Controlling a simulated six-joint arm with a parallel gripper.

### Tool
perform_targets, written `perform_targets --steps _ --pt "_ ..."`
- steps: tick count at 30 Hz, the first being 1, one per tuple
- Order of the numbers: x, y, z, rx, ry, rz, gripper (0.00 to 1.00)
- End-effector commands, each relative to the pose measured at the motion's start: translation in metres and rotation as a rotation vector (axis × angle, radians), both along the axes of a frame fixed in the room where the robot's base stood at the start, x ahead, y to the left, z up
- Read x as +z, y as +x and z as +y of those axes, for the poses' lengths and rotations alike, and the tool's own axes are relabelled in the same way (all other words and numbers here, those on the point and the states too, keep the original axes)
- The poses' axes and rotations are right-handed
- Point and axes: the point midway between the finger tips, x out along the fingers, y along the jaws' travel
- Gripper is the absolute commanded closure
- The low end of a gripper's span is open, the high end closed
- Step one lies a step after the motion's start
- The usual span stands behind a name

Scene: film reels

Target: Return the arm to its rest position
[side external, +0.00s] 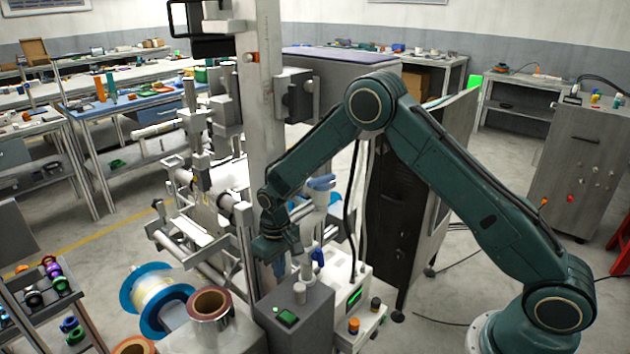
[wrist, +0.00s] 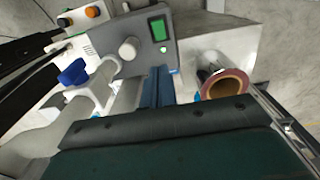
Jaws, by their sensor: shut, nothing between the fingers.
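My arm is dark green and bends down from a high elbow in the side external view. In the wrist view the shut fingers (wrist: 158,85) show in front of the control box (wrist: 190,45). A copper-brown film roll (side external: 208,303) sits on a grey block left of the gripper, apart from it. The roll also shows in the wrist view (wrist: 228,84). A blue-flanged reel (side external: 152,280) with pale film stands left of the roll.
A tall grey column (side external: 262,110) and metal machine frame stand close to my gripper. A white unit with a green display (side external: 354,297) is at its right. A dark cabinet (side external: 398,205) stands behind my arm. Shelves with small reels (side external: 47,290) are at lower left.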

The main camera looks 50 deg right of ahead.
Motion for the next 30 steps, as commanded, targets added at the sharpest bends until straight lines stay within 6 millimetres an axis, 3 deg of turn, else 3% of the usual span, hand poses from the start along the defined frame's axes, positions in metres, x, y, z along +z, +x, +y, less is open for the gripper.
perform_targets --steps 20,26,30 --pt "0.016 0.000 -0.001 0.000 0.001 -0.009 1.00" --pt "0.050 -0.005 -0.004 0.000 0.003 -0.037 1.00" --pt "0.085 -0.014 -0.008 0.000 0.006 -0.067 1.00"
